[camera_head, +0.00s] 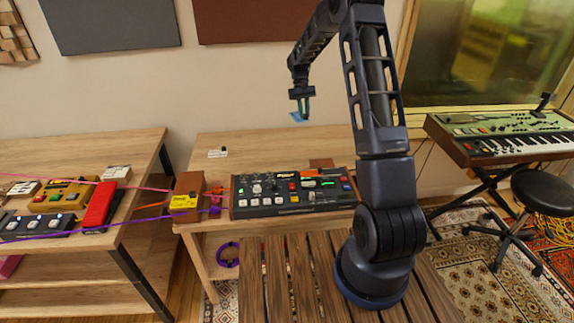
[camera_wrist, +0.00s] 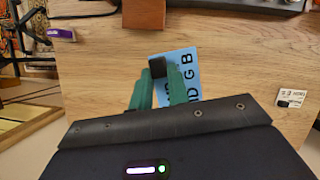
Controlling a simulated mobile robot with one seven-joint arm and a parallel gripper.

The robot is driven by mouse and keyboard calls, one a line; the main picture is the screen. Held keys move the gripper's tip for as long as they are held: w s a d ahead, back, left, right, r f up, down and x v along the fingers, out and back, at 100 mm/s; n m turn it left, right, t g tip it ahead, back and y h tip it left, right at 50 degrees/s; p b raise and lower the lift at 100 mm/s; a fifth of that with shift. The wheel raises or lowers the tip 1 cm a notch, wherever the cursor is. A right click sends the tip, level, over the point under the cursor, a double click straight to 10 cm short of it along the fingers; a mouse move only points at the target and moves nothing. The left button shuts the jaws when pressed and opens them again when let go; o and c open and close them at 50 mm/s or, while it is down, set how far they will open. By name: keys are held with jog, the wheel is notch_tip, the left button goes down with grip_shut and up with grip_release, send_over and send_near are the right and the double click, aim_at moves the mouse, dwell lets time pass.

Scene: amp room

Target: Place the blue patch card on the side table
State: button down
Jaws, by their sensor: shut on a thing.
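The blue patch card (camera_wrist: 190,68) has dark lettering on it and is held between the green fingers of my gripper (camera_wrist: 160,82) in the wrist view. The fingers and a black tip cover part of the card. In the head view my gripper (camera_head: 301,106) points down, and a small blue part of the card (camera_head: 297,117) shows beneath it, seen against the wall. The wooden side table (camera_head: 300,140) stands below and behind. Its bare top (camera_wrist: 235,70) fills much of the wrist view. The card appears raised above it.
A mixer-like device (camera_head: 290,190) fills the table's front. A small white card (camera_head: 217,154) lies at its back left and a brown block (camera_head: 321,162) behind the device. A yellow-faced box (camera_head: 186,197) with cables is at the left edge. The table's back middle is clear.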

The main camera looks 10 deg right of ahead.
jog(key=d+f+m+y, duration=0.1)
jog(key=d+m, duration=0.2)
jog(key=d, duration=0.8)
send_near(325, 155)
jog(key=x, duration=0.2)
jog(key=s+x, duration=0.1)
jog(key=x, duration=0.3)
jog(key=shift+s+r, duration=0.1)
jog(key=shift+s, duration=0.15)
jog(key=c, duration=1.4)
grip_release()
jog(key=shift+o, duration=0.3)
